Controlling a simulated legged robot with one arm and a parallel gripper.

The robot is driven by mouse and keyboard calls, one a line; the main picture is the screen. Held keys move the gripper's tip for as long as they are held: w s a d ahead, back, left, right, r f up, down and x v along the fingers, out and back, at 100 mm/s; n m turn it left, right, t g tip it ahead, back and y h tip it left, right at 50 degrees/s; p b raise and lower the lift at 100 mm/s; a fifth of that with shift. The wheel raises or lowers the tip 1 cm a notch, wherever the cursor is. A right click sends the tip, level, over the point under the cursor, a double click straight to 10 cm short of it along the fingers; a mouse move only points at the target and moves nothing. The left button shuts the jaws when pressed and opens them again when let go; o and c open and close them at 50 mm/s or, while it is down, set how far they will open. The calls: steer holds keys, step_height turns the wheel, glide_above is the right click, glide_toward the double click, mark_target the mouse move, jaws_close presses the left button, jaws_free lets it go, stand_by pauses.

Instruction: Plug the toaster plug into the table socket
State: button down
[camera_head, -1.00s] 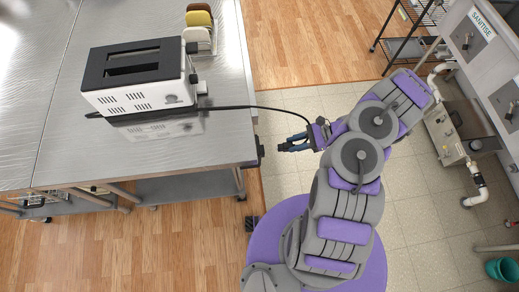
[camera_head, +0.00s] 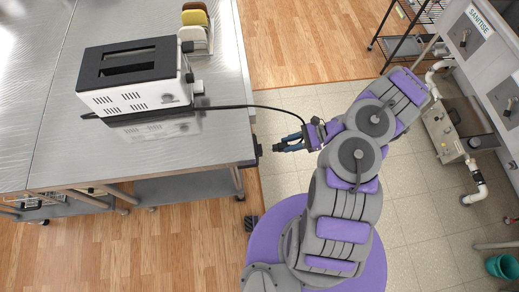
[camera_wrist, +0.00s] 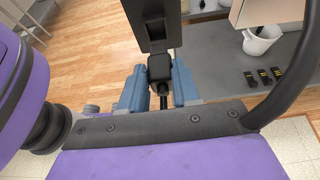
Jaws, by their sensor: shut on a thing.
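The white and black toaster (camera_head: 140,80) stands on the metal table (camera_head: 200,150). Its black cord (camera_head: 250,106) runs over the table edge to my gripper. My gripper (camera_head: 284,146) is level with the table's right edge in the picture, a small gap away from the dark table socket (camera_head: 257,150) there. In the wrist view, the blue fingers (camera_wrist: 160,88) are shut on the black plug (camera_wrist: 160,68). The dark socket (camera_wrist: 153,22) is straight ahead of the plug. The plug's prongs are hidden, and the wrist view does not show whether plug and socket touch.
A rack with bread-like slices (camera_head: 196,27) stands behind the toaster. A lower shelf (camera_head: 180,188) lies under the table. Open floor surrounds my base.

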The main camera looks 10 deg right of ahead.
mark_target(274, 147)
steer(key=shift+s+a+b, duration=0.1)
steer(key=shift+a+b, duration=0.5)
steer(key=shift+a, duration=1.55)
steer(key=shift+d, duration=0.55)
steer(key=c, duration=1.3)
jaws_free()
steer(key=shift+a, duration=0.7)
jaws_close()
steer(key=shift+d, duration=0.6)
steer(key=shift+s+a, duration=0.1)
steer(key=shift+a, duration=0.35)
